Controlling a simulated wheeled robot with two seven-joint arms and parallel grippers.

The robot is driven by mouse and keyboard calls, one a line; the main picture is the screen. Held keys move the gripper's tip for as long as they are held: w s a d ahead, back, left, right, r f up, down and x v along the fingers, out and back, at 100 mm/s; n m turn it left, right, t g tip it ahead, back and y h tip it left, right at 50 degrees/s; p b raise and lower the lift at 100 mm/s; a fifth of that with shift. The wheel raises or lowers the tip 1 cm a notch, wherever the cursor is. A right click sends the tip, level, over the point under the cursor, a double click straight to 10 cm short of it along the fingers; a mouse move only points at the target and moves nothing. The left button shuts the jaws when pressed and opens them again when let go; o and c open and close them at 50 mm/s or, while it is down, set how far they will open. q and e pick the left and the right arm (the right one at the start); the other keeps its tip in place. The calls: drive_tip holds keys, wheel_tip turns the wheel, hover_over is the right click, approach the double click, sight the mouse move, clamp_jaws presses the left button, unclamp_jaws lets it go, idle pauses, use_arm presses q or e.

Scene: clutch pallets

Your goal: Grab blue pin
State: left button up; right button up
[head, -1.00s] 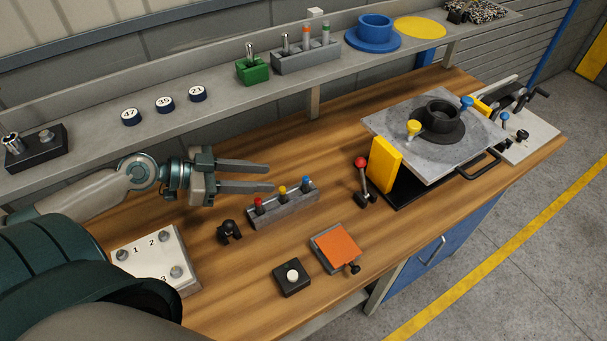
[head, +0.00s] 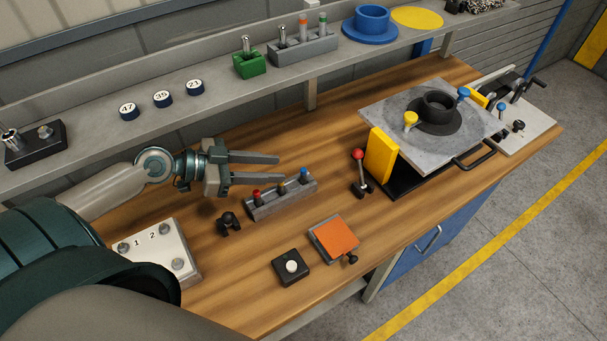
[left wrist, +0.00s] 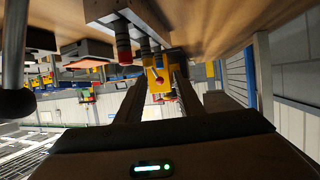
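A grey rack (head: 264,211) on the wooden bench holds a red pin (head: 257,196), a yellow-topped pin (head: 282,188) and a blue pin (head: 304,176) at its right end. My left gripper (head: 281,169) is open and empty, with its fingers pointing right, just behind the rack in the head view. Its near finger overlaps the middle pin's top, and the blue pin is just beyond the fingertips to the right. In the left wrist view the open fingers (left wrist: 158,92) show, with the rack (left wrist: 128,14) and red pin (left wrist: 123,52) above them. My right gripper is not in view.
A tilted grey plate (head: 390,120) with a black hub (head: 437,106), a yellow pin (head: 410,119) and another blue pin (head: 463,94) stands at right. A red-knobbed lever (head: 359,165) is right of the rack. An orange pad (head: 334,235) and black button box (head: 290,268) lie in front.

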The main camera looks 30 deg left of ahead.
sight(304, 169)
use_arm(q)
drive_tip(key=p+x, duration=0.1)
drive_tip(key=x, duration=0.2)
drive_tip(key=shift+w+d, duration=0.15)
drive_tip(key=shift+w, duration=0.1)
drive_tip(key=shift+w+d+f, duration=0.15)
drive_tip(key=shift+d+f, duration=0.05)
drive_tip(key=shift+p, duration=0.3)
drive_tip(key=shift+w+d+f+p, duration=0.1)
drive_tip(key=shift+w+d+p, duration=0.25)
drive_tip(key=shift+w+d, duration=0.05)
drive_tip(key=p+x, duration=0.1)
drive_tip(key=x, duration=0.1)
drive_tip(key=shift+w+d+f, duration=0.15)
drive_tip(key=shift+w+d, duration=0.15)
drive_tip(key=shift+w+d+f, duration=0.25)
drive_tip(key=shift+d+f, duration=0.05)
